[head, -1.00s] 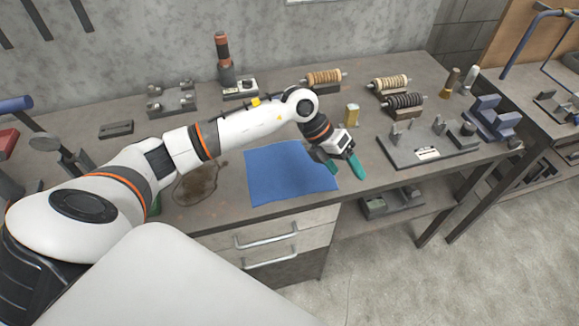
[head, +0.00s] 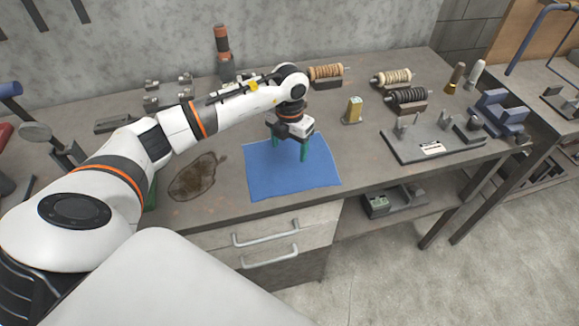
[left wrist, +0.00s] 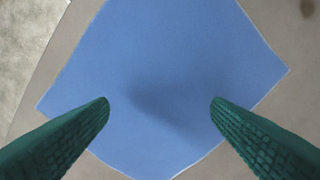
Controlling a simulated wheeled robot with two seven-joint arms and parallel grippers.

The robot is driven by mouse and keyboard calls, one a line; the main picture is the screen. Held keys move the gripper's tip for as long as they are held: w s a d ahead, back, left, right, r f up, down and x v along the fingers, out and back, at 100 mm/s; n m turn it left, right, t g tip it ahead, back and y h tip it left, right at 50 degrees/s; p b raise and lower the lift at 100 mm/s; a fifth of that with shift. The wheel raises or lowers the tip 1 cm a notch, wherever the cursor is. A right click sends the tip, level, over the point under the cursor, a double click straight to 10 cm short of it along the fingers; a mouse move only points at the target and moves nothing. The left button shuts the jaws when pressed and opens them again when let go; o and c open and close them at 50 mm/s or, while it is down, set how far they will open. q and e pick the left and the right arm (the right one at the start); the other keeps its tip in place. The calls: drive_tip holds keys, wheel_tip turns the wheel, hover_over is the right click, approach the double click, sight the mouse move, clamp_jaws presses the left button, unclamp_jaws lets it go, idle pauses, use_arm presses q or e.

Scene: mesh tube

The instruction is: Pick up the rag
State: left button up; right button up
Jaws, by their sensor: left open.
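The rag (head: 290,184) is a flat blue cloth lying on the workbench near its front edge. In the left wrist view the rag (left wrist: 175,60) fills the middle, with a soft shadow on it. My left gripper (head: 289,156) points down over the far part of the rag, its green fingers apart. The left wrist view shows the two open fingertips (left wrist: 160,101) with nothing but the rag below them. I cannot tell whether the fingertips touch the cloth. My right gripper does not show.
Drawers with handles (head: 266,233) are below the front edge.

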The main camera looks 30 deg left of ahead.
sight(289, 162)
use_arm(q)
wheel_tip(289, 162, down, 4)
drive_tip(key=shift+r+b, duration=0.1)
drive_tip(key=shift+b, duration=1)
drive_tip(key=shift+c, duration=0.4)
clamp_jaws()
drive_tip(key=shift+r, duration=0.1)
wheel_tip(289, 162, up, 12)
drive_tip(key=p, duration=0.8)
